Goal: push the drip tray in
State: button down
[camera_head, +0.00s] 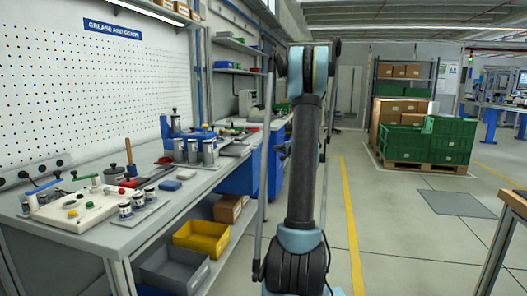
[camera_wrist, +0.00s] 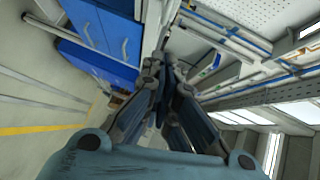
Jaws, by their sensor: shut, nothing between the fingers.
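My gripper (camera_wrist: 168,72) shows in the wrist view with its dark fingers together and nothing between them. It points toward the side of a blue drawer cabinet (camera_wrist: 103,32) and the workbench area, apart from both as far as I can see. In the head view my raised arm fills the middle, and the gripper itself cannot be made out. I cannot pick out a drip tray for certain in either view. A blue cabinet (camera_head: 238,178) stands past the near bench in the head view, partly hidden behind my arm.
Green crates (camera_head: 440,138) stand on a pallet at the back right.

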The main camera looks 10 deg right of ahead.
jog(key=s+a+x, duration=0.1)
jog(key=a+x, duration=0.1)
jog(key=x, duration=1.1)
jog(key=shift+a+f, duration=0.2)
jog(key=shift+a, duration=0.05)
jog(key=shift+d, duration=0.1)
